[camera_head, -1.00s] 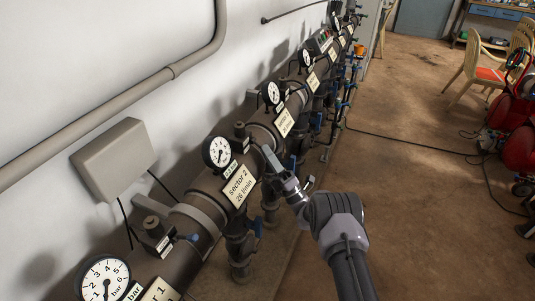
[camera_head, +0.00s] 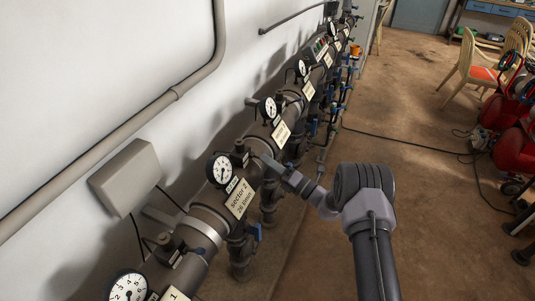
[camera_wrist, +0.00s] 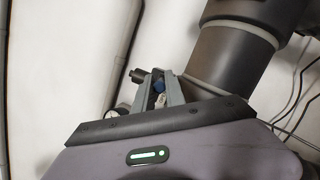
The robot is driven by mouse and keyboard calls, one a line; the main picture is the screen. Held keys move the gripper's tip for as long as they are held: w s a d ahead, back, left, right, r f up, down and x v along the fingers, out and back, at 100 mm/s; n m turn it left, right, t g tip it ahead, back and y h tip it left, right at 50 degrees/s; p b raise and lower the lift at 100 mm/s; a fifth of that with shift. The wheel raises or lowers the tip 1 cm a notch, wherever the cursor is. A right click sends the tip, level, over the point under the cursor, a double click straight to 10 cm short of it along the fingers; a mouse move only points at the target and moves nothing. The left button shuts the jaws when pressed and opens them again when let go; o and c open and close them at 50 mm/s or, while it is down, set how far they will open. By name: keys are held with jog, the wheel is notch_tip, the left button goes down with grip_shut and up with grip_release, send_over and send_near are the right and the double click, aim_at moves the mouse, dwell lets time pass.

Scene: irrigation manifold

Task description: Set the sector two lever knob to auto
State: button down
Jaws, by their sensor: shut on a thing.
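The sector 2 plate (camera_head: 241,198) hangs on the dark manifold pipe, with a round white gauge (camera_head: 221,169) beside it. A small dark valve block (camera_head: 239,153) stands on the pipe just beyond the gauge. My gripper (camera_head: 264,160) reaches in from the right beside this block. The fingers hide part of the knob. I cannot read any marking for its position.
The thick pipe (camera_wrist: 232,55) passes close beside the fingers. A grey wall box (camera_head: 125,178) hangs to the left. More gauges and plates, such as this plate (camera_head: 281,134), follow along the pipe. The floor (camera_head: 420,150) to the right is mostly open, with a cable across it.

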notch_tip(320, 180, up, 3)
jog(key=g+h+p, duration=0.1)
jog(key=p, duration=0.2)
jog(key=n+g+h+p, duration=0.1)
jog(key=h+p, duration=0.1)
jog(key=p, duration=0.1)
jog(key=shift+a+r+h+p, duration=0.15)
jog(key=shift+h+p, duration=0.15)
jog(key=shift+p, duration=0.1)
jog(key=g+h+p, duration=0.1)
jog(key=p, duration=0.1)
jog(key=r+g+h+p, duration=0.1)
jog(key=p, duration=0.1)
jog(key=shift+w+a+n+h, duration=0.2)
jog(key=shift+a+n+h, duration=0.15)
jog(key=shift+n+h, duration=0.05)
jog(key=c, duration=1.7)
grip_release()
jog(key=shift+a+f, duration=0.1)
jog(key=p+v, duration=0.3)
jog(key=v, duration=1.4)
jog(key=shift+s+r, duration=0.2)
jog(key=shift+r, duration=0.05)
